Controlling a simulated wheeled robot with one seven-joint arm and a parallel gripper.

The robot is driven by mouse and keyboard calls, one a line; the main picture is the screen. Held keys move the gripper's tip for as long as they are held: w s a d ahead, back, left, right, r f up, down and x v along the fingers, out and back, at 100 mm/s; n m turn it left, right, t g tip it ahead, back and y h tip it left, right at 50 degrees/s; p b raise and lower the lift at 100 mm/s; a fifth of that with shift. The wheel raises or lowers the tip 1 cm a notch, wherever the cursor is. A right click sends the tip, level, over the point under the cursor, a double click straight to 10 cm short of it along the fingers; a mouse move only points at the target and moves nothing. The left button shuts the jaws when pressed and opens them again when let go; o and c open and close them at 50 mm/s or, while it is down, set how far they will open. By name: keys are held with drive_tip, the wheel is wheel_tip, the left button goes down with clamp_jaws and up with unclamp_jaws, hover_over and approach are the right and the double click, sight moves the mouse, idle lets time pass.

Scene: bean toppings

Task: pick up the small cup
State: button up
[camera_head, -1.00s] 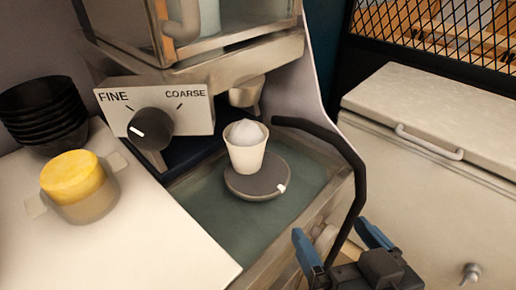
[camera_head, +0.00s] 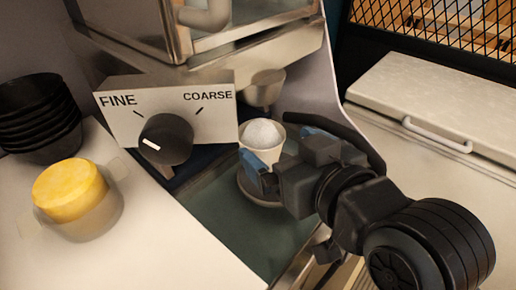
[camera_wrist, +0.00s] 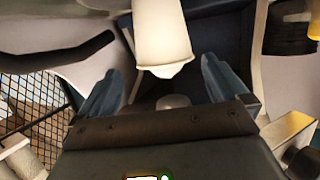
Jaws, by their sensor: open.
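The small cup (camera_head: 264,155) is white and tapered, with a pale rounded heap showing at its top. It stands upright on a dark round disc (camera_head: 248,192) under the grinder spout. My gripper (camera_head: 273,144) is open at the cup, its near blue finger covering part of the cup's side. In the wrist view the cup (camera_wrist: 162,35) appears upside down, centred between the lines of the two open fingers (camera_wrist: 162,66) and around their tips. I cannot tell whether either finger touches it. The cup's lower part is mostly hidden in the head view.
The grinder panel (camera_head: 170,118) with its dark knob stands left of the cup, and the metal spout (camera_head: 264,87) hangs just above. A black curved bar (camera_head: 355,135) passes behind my gripper. Black bowls (camera_head: 40,115) and a yellow-topped container (camera_head: 72,190) sit at the left.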

sight(261, 121)
drive_tip(key=shift+a+p+x, duration=0.2)
drive_tip(key=shift+p+x, duration=0.4)
drive_tip(key=shift+x, duration=2.55)
drive_tip(key=shift+s, duration=0.1)
drive_tip(key=shift+c, duration=0.5)
drive_tip(key=c, duration=1)
drive_tip(key=shift+r, duration=0.45)
drive_tip(key=r, duration=0.2)
drive_tip(key=shift+s+r, duration=0.2)
drive_tip(key=shift+r, duration=0.15)
drive_tip(key=s+a+p, duration=0.1)
drive_tip(key=s+a, duration=0.1)
drive_tip(key=s, duration=0.6)
drive_tip(key=s+a+p, duration=0.1)
drive_tip(key=s+a, duration=0.1)
drive_tip(key=s, duration=0.7)
drive_tip(key=shift+a, duration=0.4)
